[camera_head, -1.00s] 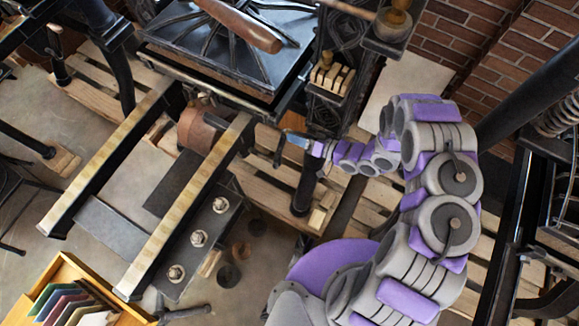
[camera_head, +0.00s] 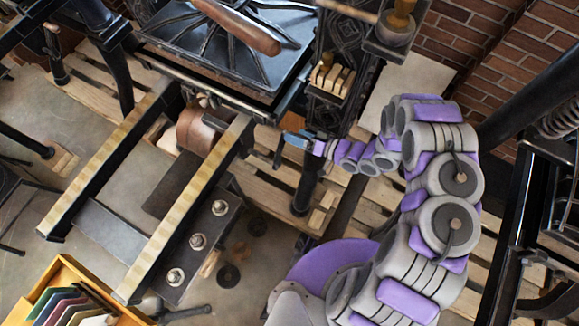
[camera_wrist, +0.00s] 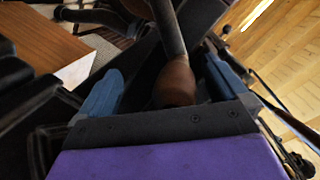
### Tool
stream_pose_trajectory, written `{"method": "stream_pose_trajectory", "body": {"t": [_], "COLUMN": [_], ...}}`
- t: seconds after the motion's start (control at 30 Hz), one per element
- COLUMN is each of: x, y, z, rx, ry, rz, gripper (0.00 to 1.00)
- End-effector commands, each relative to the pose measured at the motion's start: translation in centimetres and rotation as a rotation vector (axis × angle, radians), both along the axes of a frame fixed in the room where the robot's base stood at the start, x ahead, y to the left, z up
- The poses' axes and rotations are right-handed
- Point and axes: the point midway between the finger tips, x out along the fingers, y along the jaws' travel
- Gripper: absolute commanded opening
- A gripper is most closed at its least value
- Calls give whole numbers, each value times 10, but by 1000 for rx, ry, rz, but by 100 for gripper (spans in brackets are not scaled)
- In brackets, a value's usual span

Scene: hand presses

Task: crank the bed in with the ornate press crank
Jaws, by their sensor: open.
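The ornate press stands at the top centre, with its dark patterned frame (camera_head: 345,45) and a flat black bed (camera_head: 225,50) at the top of two rails. Its crank (camera_head: 279,152) hangs beside the right rail, partly hidden. My gripper (camera_head: 292,137) is at the crank, with blue fingers. In the wrist view my open gripper (camera_wrist: 163,68) has a finger on each side of the crank's brown wooden grip (camera_wrist: 176,84), with a dark rod (camera_wrist: 168,28) running up from it. The fingers look apart from the grip; contact is hard to tell.
The right rail (camera_head: 190,205) and left rail (camera_head: 105,160) run down-left, with a copper-brown drum (camera_head: 198,131) between them. A black plate with bolts (camera_head: 200,240) lies beside the right rail. A wooden tray (camera_head: 65,265) is at bottom left.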

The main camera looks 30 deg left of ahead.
Motion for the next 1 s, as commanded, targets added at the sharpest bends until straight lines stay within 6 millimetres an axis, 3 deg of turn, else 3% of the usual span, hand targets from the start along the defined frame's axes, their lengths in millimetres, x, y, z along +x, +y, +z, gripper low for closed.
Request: {"method": "stream_pose_trajectory", "body": {"t": [1.0], "x": [-3], "y": [-64], "z": [12], "rx": [0], "ry": [1], "rz": [1], "gripper": [100]}}
